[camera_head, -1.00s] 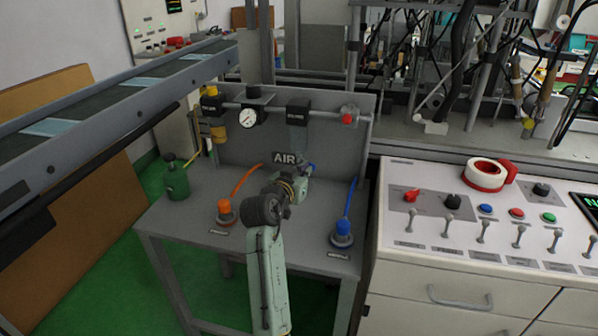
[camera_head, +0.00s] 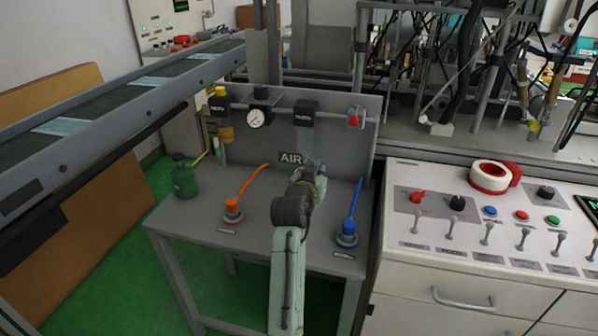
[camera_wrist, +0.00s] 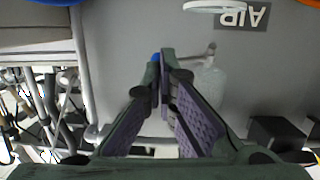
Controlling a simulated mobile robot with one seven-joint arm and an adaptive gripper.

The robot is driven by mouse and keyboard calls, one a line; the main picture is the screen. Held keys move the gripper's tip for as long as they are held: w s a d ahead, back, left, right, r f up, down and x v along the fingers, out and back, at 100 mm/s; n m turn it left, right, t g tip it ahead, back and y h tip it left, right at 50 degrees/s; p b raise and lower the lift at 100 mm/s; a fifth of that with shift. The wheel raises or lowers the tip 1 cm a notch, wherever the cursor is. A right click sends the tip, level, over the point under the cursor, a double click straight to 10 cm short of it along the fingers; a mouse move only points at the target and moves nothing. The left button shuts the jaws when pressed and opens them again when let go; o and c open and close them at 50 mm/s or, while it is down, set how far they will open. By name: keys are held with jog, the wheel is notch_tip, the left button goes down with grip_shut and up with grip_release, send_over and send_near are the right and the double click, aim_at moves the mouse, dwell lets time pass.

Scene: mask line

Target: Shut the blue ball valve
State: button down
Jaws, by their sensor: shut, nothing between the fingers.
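The blue valve (camera_head: 347,237) stands at the right front of the grey bench. Its long blue lever (camera_head: 356,202) slopes up and slightly right. My gripper is mostly hidden behind my wrist in the head view, over the bench left of the lever. In the wrist view my gripper (camera_wrist: 166,62) is shut and empty. A small blue piece (camera_wrist: 156,57) shows beside its fingertips; I cannot tell what it belongs to. A larger blue part (camera_wrist: 45,3) is cut off at the upper left.
An orange valve (camera_head: 233,212) stands left of my arm, with a green can (camera_head: 184,178) farther left. Behind is a panel with a gauge (camera_head: 256,118) and AIR sign (camera_head: 291,159). The switch console (camera_head: 475,225) borders the bench on the right; a conveyor (camera_head: 110,105) is at left.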

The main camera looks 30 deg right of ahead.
jog(key=shift+w+d, duration=0.25)
jog(key=shift+d, duration=1.05)
jog(key=shift+w+d, duration=0.25)
jog(key=shift+d, duration=1)
